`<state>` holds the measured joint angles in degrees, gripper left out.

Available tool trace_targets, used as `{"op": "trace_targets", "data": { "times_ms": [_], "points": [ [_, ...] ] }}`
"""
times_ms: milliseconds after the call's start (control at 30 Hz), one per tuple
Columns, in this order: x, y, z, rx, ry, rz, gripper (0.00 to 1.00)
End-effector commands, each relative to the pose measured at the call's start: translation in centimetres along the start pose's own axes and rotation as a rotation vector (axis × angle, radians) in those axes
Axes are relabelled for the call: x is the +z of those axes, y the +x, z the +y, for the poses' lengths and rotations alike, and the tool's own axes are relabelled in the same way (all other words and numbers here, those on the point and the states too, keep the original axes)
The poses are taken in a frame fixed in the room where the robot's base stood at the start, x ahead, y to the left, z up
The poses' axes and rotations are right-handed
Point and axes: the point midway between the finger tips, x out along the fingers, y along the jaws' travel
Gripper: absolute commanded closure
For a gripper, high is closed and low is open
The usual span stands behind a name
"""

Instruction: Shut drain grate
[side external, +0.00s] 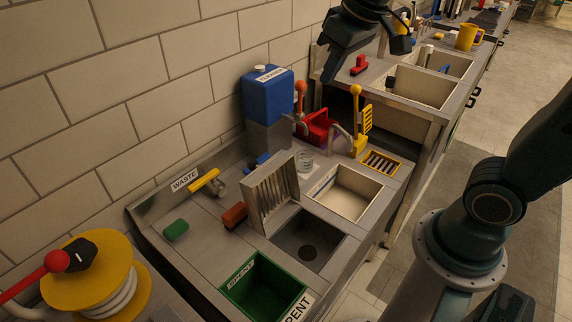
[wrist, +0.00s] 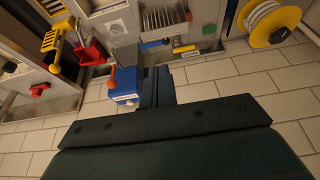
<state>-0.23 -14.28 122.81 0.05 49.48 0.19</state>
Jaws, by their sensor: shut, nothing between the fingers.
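The drain grate (side external: 272,190) is a slatted metal panel standing raised, nearly upright, at the back edge of a dark square drain basin (side external: 306,240) in the steel counter. The basin is uncovered, with a round hole in its floor. The raised grate also shows at the top of the wrist view (wrist: 162,18). My gripper (side external: 328,76) is at the top of the side view, high above the counter and well apart from the grate. It is shut and empty. In the wrist view its dark closed fingers (wrist: 159,78) point toward the counter.
A green spent bin (side external: 262,285) is in front of the drain; a white-lined basin (side external: 345,195) is right of it. A brown brush (side external: 234,215) lies beside the grate.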

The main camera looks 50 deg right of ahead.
Motion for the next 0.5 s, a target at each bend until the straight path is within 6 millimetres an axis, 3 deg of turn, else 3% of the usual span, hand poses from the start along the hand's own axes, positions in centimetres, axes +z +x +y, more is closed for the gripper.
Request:
{"op": "trace_targets", "data": {
  "times_ms": [500],
  "points": [
    [-9.2,8.5,-0.2,0.0,0.0,-0.087,1.0]
  ]
}}
